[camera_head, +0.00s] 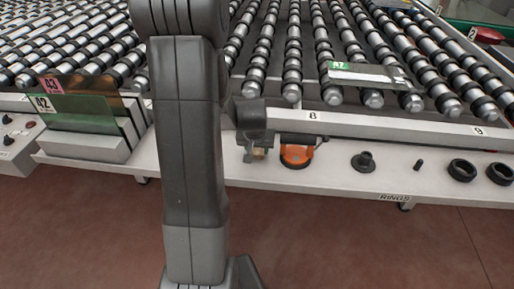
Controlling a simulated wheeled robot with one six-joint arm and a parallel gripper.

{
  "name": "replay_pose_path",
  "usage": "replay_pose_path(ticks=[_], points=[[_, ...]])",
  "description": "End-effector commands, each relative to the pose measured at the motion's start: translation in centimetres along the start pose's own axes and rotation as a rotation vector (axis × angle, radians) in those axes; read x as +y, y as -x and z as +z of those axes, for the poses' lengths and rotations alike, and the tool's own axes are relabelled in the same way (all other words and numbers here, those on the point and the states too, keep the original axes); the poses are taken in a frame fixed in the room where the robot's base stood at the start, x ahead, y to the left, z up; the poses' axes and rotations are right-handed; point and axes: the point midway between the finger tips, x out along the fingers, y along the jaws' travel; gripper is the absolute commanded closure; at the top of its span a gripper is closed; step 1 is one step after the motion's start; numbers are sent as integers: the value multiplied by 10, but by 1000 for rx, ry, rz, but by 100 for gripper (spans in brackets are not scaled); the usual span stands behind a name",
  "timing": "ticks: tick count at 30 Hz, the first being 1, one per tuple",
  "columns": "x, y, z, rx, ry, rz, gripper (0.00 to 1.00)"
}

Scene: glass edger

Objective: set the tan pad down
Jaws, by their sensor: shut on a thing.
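My gripper (257,150) is just right of my arm, over the white shelf (334,180) in front of the roller conveyor. It is shut on the small tan pad (259,154), of which only a little shows between the fingers. I cannot tell whether the pad touches the shelf or hangs a little above it. An orange suction lifter (297,156) with a black handle sits close to the right of the gripper.
On the shelf stand a black flanged part (364,162), a small black peg (419,165) and two black rings (462,170). Glass panes (80,112) stand in a rack at left. A labelled glass piece (366,76) lies on the rollers. Bare shelf shows between the lifter and flanged part.

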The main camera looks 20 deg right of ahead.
Motion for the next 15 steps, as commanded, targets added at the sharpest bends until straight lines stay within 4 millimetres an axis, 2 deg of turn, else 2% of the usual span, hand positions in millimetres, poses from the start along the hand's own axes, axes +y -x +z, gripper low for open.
replay_pose_path(ticks=[6,7,10,15], points=[[0,-4,2,0,0,0,77],[0,-4,1,0,0,0,54],[0,-2,1,0,0,0,34],[0,-2,1,0,0,0,34]])
